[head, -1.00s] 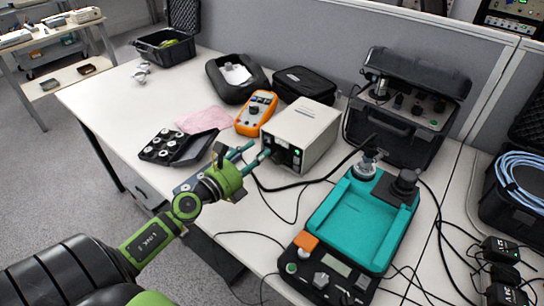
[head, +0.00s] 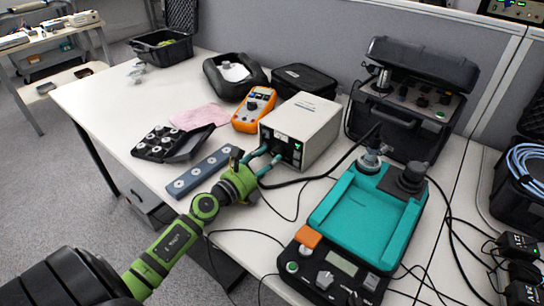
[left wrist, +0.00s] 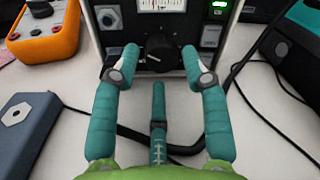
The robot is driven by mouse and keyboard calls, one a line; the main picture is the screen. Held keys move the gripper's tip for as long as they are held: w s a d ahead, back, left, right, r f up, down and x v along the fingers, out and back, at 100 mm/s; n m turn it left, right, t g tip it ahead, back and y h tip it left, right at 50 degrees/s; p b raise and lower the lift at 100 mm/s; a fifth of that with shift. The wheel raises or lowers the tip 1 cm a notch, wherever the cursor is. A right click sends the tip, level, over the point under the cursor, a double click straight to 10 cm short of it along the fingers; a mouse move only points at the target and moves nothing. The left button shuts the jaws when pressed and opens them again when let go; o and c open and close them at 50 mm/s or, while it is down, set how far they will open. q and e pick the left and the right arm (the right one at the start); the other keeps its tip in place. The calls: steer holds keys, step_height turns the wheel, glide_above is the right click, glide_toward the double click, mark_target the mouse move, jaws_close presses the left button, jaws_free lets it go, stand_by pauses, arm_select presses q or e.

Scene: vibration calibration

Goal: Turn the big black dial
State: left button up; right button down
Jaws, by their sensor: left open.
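The big black dial (left wrist: 159,47) is on the front of a white box-shaped instrument (head: 305,122), below its meter in the left wrist view. A white pointer mark shows on the dial. My left gripper (head: 266,159) is in front of this instrument in the head view. In the left wrist view its teal fingers (left wrist: 160,62) are open, one on each side of the dial, with nothing held. I cannot tell whether the fingertips touch the dial or the panel. My right gripper is not in view.
A teal-topped device (head: 355,213) stands to the right, with black cables around it. An orange multimeter (head: 254,109) is left of the instrument. A grey bar with round mounts (head: 203,170) and an open black case (head: 172,143) lie left of my gripper.

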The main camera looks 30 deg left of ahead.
arm_select(q)
steer(key=shift+w+d, duration=0.1)
steer(key=shift+w, duration=1.05)
steer(key=c, duration=0.9)
steer(key=shift+o, duration=0.2)
steer(key=shift+r, duration=0.1)
steer(key=shift+n, duration=0.5)
steer(key=o, duration=0.9)
steer(key=shift+r, duration=0.1)
steer(key=shift+c, duration=0.2)
steer(key=shift+s+f, duration=0.2)
steer(key=shift+s, duration=0.15)
steer(key=s, duration=0.3)
steer(key=s+a, duration=0.1)
steer(key=s, duration=0.7)
steer(key=shift+s+a+r, duration=0.1)
steer(key=shift+a, duration=0.15)
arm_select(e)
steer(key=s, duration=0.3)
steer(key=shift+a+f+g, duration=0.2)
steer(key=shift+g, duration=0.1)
